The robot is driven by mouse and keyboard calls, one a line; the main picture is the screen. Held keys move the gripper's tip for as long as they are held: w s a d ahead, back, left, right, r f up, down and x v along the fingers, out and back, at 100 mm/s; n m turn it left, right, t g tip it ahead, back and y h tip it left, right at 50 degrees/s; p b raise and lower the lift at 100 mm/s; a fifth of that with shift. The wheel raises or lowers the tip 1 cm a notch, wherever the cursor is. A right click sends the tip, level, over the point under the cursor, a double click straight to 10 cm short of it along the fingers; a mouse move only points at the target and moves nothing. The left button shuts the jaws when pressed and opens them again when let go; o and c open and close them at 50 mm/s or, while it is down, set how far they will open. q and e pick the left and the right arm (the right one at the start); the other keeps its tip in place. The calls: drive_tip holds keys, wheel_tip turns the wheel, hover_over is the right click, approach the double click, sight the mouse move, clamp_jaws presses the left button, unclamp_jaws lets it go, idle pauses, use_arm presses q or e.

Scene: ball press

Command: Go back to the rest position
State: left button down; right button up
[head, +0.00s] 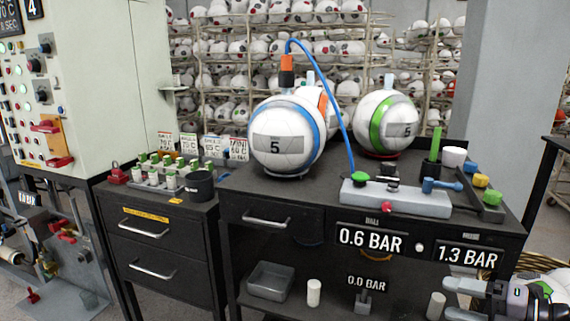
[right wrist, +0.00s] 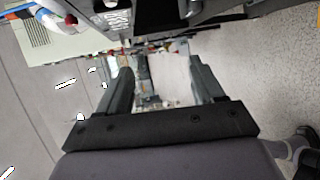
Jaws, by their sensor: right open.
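My right gripper (head: 462,299) is at the lower right of the head view, in front of the black bench and below its top. In the right wrist view its two fingers (right wrist: 160,85) stand wide apart with nothing between them. My left gripper is not in the head view. A white ball with a blue ring (head: 287,137) stands on the bench, with an orange and black fitting (head: 287,72) on top and a blue hose (head: 335,95) running from it. A ball with a green ring (head: 384,124) stands to its right.
The black bench (head: 260,184) carries a grey pump block (head: 395,198) with a green knob, a blue lever valve and coloured caps. A drawer cabinet (head: 150,245) with small bottles stands left, beside a pale machine (head: 100,80). Ball racks fill the back.

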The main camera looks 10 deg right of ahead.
drive_tip(key=s+a+f+m+h+p, duration=0.2)
drive_tip(key=s+a+f+m, duration=0.5)
drive_tip(key=m, duration=0.5)
drive_tip(key=s+a+f+m+g+h+p, duration=0.1)
drive_tip(key=s+a+f+m+h+p, duration=0.1)
drive_tip(key=s+a+f+m+h, duration=0.3)
drive_tip(key=s+a+f+m, duration=0.3)
drive_tip(key=a+f+m, duration=0.4)
drive_tip(key=shift+s+a, duration=0.2)
drive_tip(key=shift+a, duration=0.2)
